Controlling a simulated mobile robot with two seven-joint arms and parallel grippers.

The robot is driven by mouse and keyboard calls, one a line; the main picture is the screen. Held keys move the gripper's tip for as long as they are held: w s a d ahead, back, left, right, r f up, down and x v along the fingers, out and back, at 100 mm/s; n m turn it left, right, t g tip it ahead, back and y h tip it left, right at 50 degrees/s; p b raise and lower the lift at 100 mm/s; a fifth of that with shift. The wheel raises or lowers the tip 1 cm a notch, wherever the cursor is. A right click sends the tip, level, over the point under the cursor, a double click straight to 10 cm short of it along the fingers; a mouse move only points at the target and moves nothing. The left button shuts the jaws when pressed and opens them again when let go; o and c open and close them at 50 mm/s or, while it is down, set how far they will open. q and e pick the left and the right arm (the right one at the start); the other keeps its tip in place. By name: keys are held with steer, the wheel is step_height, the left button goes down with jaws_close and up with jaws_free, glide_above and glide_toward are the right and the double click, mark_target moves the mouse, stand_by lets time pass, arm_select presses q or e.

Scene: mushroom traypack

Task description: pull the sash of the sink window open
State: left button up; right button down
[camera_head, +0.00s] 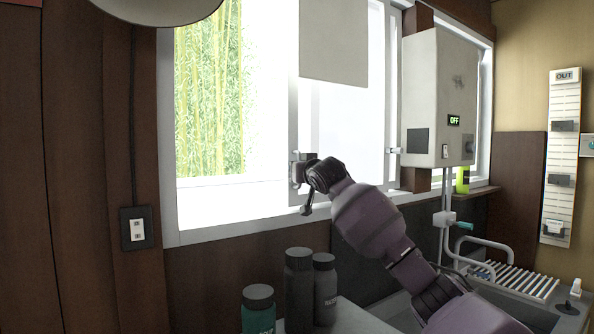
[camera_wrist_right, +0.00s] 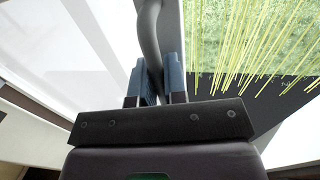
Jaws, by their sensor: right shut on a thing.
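The sink window has a pale frame (camera_head: 170,130) and fills the middle of the head view. Bamboo shows through the left part of the window. Glare hides the sash's other edges. My left gripper is in neither view.
A grey box (camera_head: 438,100) marked OFF hangs at the right. A sink with a drying rack (camera_head: 510,280) is at the lower right. A lamp shade (camera_head: 155,8) hangs at the upper left.

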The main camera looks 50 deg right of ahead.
steer(key=c, duration=1.2)
jaws_free()
steer(key=b+v, duration=0.2)
steer(key=v, duration=0.8)
steer(key=shift+s+a+b, duration=0.15)
steer(key=shift+s+b, duration=0.15)
steer(key=shift+s, duration=0.1)
